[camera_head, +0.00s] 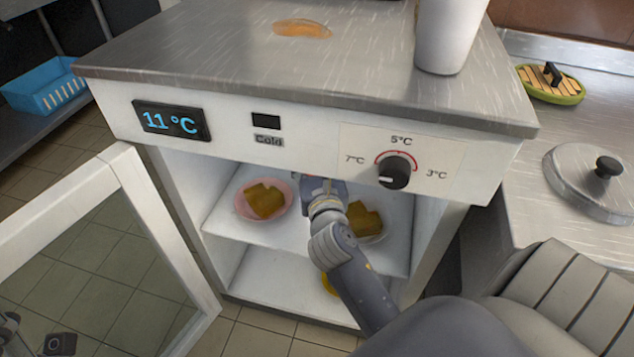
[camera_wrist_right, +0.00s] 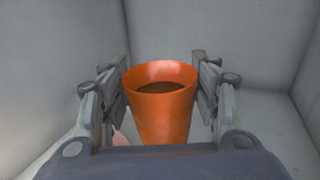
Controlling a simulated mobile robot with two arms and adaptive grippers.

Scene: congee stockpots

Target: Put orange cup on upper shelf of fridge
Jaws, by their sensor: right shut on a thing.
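The orange cup (camera_wrist_right: 163,115), with a dark brown inside, stands upright between the fingers of my right gripper (camera_wrist_right: 163,95) in the right wrist view. The gripper is shut on it, and white-grey walls surround it. In the head view my right arm reaches into the open fridge (camera_head: 320,150) above the upper shelf (camera_head: 290,242). The fingers and the cup are hidden there by the arm and the fridge top. I cannot tell whether the cup touches the shelf.
On the upper shelf, a pink plate (camera_head: 240,208) with brown pieces is left of my arm and another plate (camera_head: 373,238) is right. A yellow thing (camera_head: 328,286) is partly visible below. The glass door (camera_head: 140,190) stands open at left. A white container (camera_head: 447,35) stands on top.

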